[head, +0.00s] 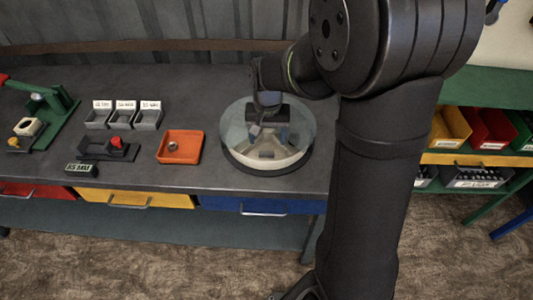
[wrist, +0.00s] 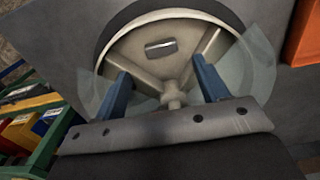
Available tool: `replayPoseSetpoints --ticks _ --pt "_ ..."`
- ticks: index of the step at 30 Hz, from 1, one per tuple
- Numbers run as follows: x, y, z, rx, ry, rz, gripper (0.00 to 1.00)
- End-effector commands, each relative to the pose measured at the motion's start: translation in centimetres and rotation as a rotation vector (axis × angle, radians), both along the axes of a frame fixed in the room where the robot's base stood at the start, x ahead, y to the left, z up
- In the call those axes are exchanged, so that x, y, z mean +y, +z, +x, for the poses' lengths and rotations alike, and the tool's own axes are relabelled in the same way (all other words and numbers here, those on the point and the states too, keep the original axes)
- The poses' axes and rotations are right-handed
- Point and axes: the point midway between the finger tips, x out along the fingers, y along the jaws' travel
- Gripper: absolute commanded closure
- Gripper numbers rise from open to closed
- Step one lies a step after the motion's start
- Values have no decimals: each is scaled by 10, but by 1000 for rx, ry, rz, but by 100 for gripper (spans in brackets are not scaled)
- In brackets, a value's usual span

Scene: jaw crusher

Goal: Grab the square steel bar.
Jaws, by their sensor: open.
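The square steel bar (wrist: 160,47), a short grey piece, lies in one compartment of a round pale divided dish (wrist: 130,48) in the wrist view. I cannot make out the bar in the head view, where my gripper and arm cover part of the dish (head: 285,163). A clear, round see-through shield surrounds the dish's upper part (head: 236,125). My gripper (wrist: 160,67) is open, its two blue fingers spread over the dish. The bar shows beyond the fingertips, roughly centred between them, with nothing held. My gripper also shows in the head view (head: 268,122).
An orange tray (head: 180,158) with a small round metal part stands left of the dish. Farther left are several small grey labelled bins (head: 123,118), a dark fixture with a red knob (head: 116,143) and a green press (head: 50,115). Bare bench lies between.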

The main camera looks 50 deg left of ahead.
Motion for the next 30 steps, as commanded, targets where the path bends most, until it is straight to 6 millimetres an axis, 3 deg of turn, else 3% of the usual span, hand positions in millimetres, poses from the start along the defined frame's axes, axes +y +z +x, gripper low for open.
replayPoseSetpoints --ticks 12,20,28,30 --pt "-1 -50 -5 1 0 -1 33" --pt "-1 -52 -5 1 0 0 33" --pt "-1 -52 -5 1 0 1 83" --pt "-1 -52 -5 1 0 1 83"
